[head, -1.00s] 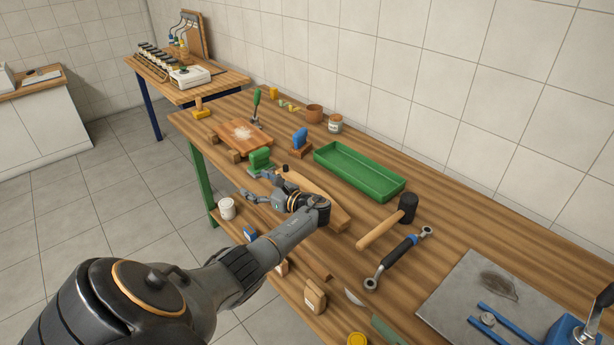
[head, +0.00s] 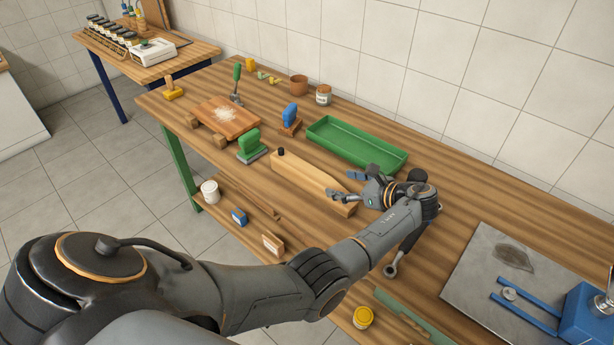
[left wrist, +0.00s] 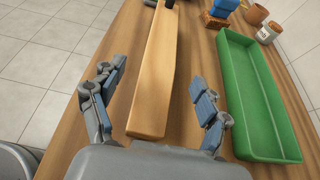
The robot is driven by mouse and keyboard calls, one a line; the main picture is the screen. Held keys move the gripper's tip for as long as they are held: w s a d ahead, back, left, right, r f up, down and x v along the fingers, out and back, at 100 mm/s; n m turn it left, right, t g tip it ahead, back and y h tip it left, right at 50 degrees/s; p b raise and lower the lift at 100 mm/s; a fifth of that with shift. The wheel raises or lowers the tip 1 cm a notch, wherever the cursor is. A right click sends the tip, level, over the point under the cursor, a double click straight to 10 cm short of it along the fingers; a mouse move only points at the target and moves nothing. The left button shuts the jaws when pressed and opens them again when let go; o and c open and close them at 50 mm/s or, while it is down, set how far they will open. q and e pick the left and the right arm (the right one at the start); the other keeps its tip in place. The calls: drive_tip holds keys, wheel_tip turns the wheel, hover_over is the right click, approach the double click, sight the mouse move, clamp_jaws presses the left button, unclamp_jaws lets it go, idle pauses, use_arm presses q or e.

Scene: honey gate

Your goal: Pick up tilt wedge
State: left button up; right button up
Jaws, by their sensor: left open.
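The tilt wedge looks to be the long pale wooden piece (head: 300,177) with a dark knob at its far end, lying on the workbench (head: 440,205). It also shows in the left wrist view (left wrist: 157,75), running away from the gripper. My left gripper (head: 346,184) is open and empty at the wedge's near right end. In the left wrist view its fingers (left wrist: 158,74) appear on either side of the wedge, with gaps on both sides. I cannot tell its exact height above the wood. My right gripper is in neither view.
A green tray (head: 345,154) lies behind the wedge, close to my right-hand finger in the wrist view. A green-handled block (head: 249,143) and a blue-handled one (head: 290,116) stand left of the tray. My arm partly hides the mallet and wrench. A metal plate (head: 480,255) lies at right.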

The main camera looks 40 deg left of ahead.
sight(313, 174)
use_arm(q)
drive_tip(key=x, duration=0.4)
drive_tip(key=shift+a+f, duration=0.1)
drive_tip(key=shift+a, duration=0.15)
drive_tip(key=shift+w+a, duration=0.1)
drive_tip(key=shift+a, duration=0.4)
drive_tip(key=x, duration=0.2)
drive_tip(key=p+x, duration=0.1)
drive_tip(key=x, duration=0.2)
drive_tip(key=shift+w+r, duration=0.1)
drive_tip(key=shift+r, duration=0.15)
drive_tip(key=shift+c, duration=1.1)
drive_tip(key=shift+r, duration=0.1)
clamp_jaws()
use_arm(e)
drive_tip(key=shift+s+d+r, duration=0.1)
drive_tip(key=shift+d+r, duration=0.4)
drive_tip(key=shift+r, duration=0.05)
